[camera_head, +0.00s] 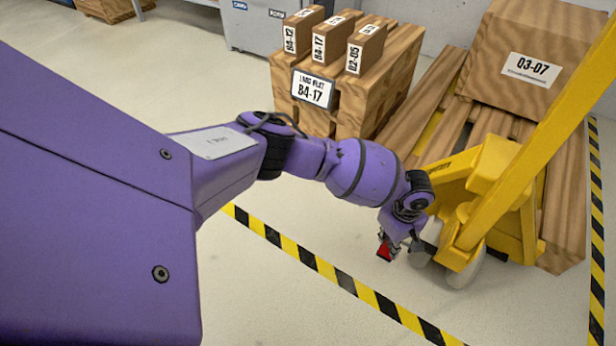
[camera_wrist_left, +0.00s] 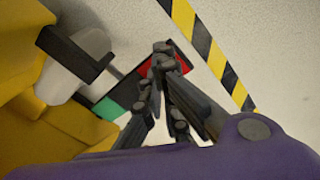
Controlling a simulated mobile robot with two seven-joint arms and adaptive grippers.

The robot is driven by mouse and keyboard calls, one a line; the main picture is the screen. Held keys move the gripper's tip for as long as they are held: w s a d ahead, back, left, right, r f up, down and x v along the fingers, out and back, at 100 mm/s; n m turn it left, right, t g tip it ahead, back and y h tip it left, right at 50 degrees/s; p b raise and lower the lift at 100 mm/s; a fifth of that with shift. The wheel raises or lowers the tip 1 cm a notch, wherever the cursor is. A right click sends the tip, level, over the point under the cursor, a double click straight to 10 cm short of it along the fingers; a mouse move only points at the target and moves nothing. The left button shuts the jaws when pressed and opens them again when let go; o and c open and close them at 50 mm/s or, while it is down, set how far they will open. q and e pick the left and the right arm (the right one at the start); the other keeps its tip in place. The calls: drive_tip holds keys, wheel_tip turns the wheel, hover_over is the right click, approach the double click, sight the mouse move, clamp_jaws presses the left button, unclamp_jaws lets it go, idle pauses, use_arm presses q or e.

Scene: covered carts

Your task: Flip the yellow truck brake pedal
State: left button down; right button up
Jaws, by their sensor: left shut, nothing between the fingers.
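The yellow pallet truck (camera_head: 480,200) stands at the right in the head view, and its yellow body also fills the left of the left wrist view (camera_wrist_left: 30,110). Its brake pedal is a dark bar with a red end (camera_wrist_left: 178,63) and a green end (camera_wrist_left: 108,109). In the head view only the red end (camera_head: 384,251) shows clearly. My left gripper (camera_wrist_left: 162,55) is shut and empty, its fingertips over the red end; I cannot tell whether they touch it. In the head view the gripper (camera_head: 391,240) is low beside the truck and partly hides the pedal. My right gripper is not in view.
Wooden crates with labelled boxes (camera_head: 340,100) stand behind my left arm. A large box marked 03-07 (camera_head: 535,60) sits on the pallet (camera_head: 565,200). Yellow-black floor tape (camera_head: 345,280) crosses the floor. The truck's slanted yellow handle (camera_head: 540,125) rises close to my gripper.

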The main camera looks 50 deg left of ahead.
use_arm(q)
drive_tip(key=shift+f, duration=0.75)
drive_tip(key=shift+r+p, duration=0.55)
drive_tip(key=shift+r, duration=0.05)
drive_tip(key=shift+r+p, duration=0.8)
wheel_tip(320, 180, up, 3)
drive_tip(key=p, duration=0.2)
drive_tip(key=shift+f+p, duration=0.2)
drive_tip(key=shift+p, duration=0.1)
drive_tip(key=shift+r+p, duration=0.85)
